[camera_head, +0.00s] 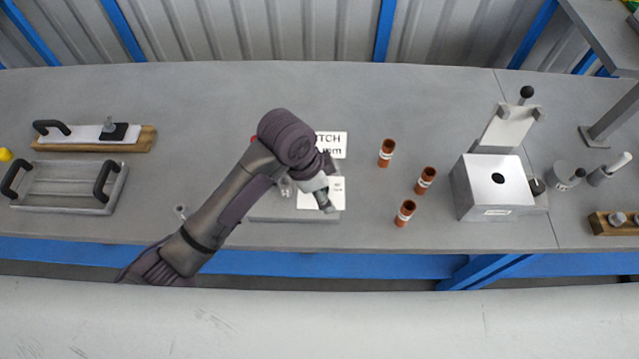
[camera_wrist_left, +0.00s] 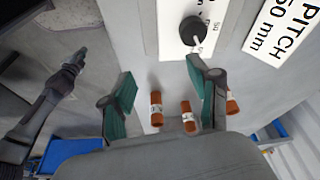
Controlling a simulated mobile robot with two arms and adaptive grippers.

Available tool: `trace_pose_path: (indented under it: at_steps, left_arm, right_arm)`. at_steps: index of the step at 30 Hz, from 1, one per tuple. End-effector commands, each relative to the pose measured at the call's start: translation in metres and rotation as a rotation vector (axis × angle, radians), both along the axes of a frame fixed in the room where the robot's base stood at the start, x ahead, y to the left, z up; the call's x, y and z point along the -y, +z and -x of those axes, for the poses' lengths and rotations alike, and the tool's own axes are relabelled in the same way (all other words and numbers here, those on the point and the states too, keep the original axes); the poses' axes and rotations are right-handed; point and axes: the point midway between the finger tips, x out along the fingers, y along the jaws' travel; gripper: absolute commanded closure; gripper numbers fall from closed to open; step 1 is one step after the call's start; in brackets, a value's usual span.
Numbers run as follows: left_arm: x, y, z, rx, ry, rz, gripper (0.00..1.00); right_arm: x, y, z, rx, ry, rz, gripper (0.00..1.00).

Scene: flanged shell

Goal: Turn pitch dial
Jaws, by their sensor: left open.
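The pitch dial (camera_wrist_left: 193,30) is a round black knob with a pale pointer on a white plate (camera_wrist_left: 177,42), seen at the top of the left wrist view. A sign reading PITCH (camera_wrist_left: 283,30) stands beside it. My left gripper (camera_wrist_left: 160,90) is open and empty, its right finger close to the dial's pointer; I cannot tell if they touch. In the head view my left gripper (camera_head: 325,198) is over the white plate (camera_head: 335,193) and the dial is hidden. My right gripper (camera_wrist_left: 74,64) appears at the left of the wrist view, its jaws unclear.
Several brown tubes stand right of the plate, one of them nearest the table's front edge (camera_head: 404,213). Further right is a grey box (camera_head: 487,190) with a round hole. A handled grey tray (camera_head: 65,187) lies at the far left.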

Motion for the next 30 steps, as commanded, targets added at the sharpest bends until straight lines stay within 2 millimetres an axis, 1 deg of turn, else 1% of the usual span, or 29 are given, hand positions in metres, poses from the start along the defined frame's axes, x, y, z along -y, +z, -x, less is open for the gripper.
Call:
trace_pose_path:
  at_steps: [1, 3, 6, 10, 12, 14, 17, 20, 30]
  left_arm:
    - [0.004, 0.015, -0.014, 0.02, -0.095, -0.046, 0.39]
    - [0.005, 0.03, -0.024, 0.026, -0.22, -0.108, 0.39]
    - [0.002, 0.049, -0.037, 0.03, -0.355, -0.194, 0.39]
    - [-0.005, 0.066, -0.047, 0.024, -0.456, -0.27, 0.39]
    - [-0.007, 0.07, -0.05, 0.019, -0.483, -0.293, 0.39]
    - [-0.008, 0.07, -0.051, 0.016, -0.495, -0.302, 0.39]
    - [-0.008, 0.064, -0.05, 0.014, -0.498, -0.304, 0.39]
    - [-0.009, 0.049, -0.05, 0.013, -0.495, -0.303, 0.39]
    - [-0.008, -0.023, -0.05, 0.014, -0.494, -0.302, 0.39]
  right_arm:
    - [0.0, -0.001, 0.0, 0.0, 0.001, 0.0, 1.0]
    - [0.0, -0.001, 0.0, 0.0, 0.001, 0.0, 1.0]
    - [0.0, -0.001, 0.0, 0.0, 0.001, 0.0, 1.0]
    - [0.0, -0.002, 0.0, 0.0, 0.002, 0.0, 1.0]
    - [0.0, -0.002, 0.0, 0.0, 0.002, 0.0, 1.0]
    - [0.0, -0.001, 0.0, 0.0, 0.002, 0.0, 1.0]
    - [0.001, 0.0, 0.0, -0.001, 0.002, 0.001, 1.0]
    - [0.002, 0.002, 0.0, -0.001, 0.003, 0.002, 1.0]
    - [0.004, 0.009, 0.0, -0.001, 0.003, 0.005, 1.0]
